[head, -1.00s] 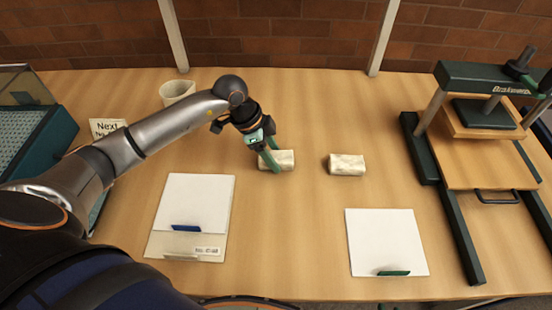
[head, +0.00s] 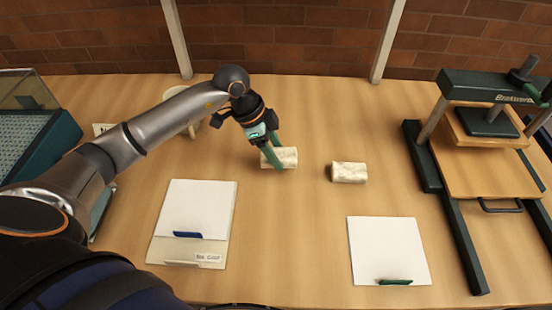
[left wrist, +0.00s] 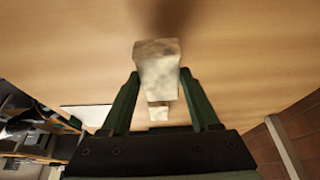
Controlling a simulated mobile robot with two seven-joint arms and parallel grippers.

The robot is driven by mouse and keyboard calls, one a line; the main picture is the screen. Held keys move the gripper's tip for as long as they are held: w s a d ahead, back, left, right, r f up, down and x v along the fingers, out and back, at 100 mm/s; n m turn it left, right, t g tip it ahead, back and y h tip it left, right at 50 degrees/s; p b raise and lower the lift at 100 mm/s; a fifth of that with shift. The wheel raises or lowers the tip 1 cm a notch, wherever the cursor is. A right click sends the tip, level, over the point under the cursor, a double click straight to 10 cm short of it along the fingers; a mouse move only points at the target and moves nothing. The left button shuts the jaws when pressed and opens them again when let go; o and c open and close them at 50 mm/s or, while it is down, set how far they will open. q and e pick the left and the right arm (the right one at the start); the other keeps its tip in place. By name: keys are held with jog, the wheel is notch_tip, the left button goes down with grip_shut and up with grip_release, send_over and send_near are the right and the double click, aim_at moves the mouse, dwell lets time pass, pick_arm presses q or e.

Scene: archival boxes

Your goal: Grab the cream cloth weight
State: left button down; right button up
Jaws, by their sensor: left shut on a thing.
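One cream cloth weight (head: 289,157), a mottled short block, is between the fingers of my left gripper (head: 273,158) in the head view. In the left wrist view, this weight (left wrist: 158,65) sits between the green fingers of the same gripper (left wrist: 159,82), which is shut on it. It looks slightly raised off the table. A second cream weight (head: 349,172) lies on the table to its right, apart from the gripper. My right gripper is not in view.
A white sheet on a folder (head: 205,208) lies at front left, another white sheet (head: 388,250) at front right. A press (head: 485,150) stands at right, a teal tray (head: 45,140) at left. A pale cup (head: 186,122) is behind my arm. The back middle is clear.

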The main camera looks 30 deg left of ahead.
pick_arm(q)
jog(key=s+d+r+p, duration=0.2)
jog(key=s+r+p, duration=0.1)
jog(key=s+r, duration=0.6)
jog(key=shift+s+d+r, duration=0.25)
jog(key=shift+s+r, duration=0.15)
jog(key=shift+s, duration=1.95)
